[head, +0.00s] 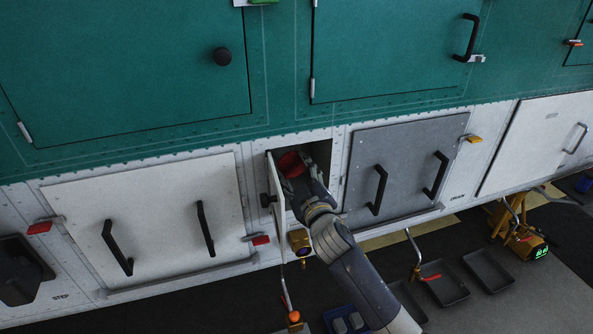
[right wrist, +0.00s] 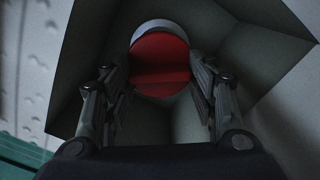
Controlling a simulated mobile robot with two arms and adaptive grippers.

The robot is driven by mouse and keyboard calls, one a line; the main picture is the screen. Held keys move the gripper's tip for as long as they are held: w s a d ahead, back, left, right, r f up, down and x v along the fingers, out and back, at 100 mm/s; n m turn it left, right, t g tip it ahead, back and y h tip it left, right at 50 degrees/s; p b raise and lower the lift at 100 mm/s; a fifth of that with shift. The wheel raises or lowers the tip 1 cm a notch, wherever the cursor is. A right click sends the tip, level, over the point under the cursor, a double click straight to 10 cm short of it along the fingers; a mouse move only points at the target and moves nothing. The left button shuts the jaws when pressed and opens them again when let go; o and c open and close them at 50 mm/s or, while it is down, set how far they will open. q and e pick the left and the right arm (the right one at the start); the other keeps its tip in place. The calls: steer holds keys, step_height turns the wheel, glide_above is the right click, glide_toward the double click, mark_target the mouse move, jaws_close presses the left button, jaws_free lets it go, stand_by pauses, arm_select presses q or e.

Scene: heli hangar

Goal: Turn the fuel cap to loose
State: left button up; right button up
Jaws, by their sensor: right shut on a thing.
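The round red fuel cap (head: 291,163) sits inside a small open recess in the white lower panel of the helicopter. A raised bar runs across its face in the right wrist view (right wrist: 160,58), and a pale ring shows behind its upper edge. My right gripper (head: 304,178) reaches into the recess. Its fingers stand on both sides of the cap and are shut on it; the exact contact is dark. My left gripper is not in view.
The small hatch door (head: 276,196) hangs open just left of my right gripper. A white panel (head: 150,225) and a grey panel (head: 403,165), each with two black handles, flank the recess. Trays (head: 442,283) lie on the floor below.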

steer(key=n+p, duration=0.1)
steer(key=n, duration=0.4)
steer(key=shift+n, duration=0.3)
steer(key=n, duration=0.5)
steer(key=shift+a+f+p, duration=0.1)
steer(key=shift+p, duration=0.3)
steer(key=shift+n, duration=0.3)
steer(key=o, duration=1.1)
steer(key=shift+c, duration=0.2)
steer(key=shift+s, duration=0.15)
steer(key=v, duration=1.1)
steer(key=shift+s, duration=0.35)
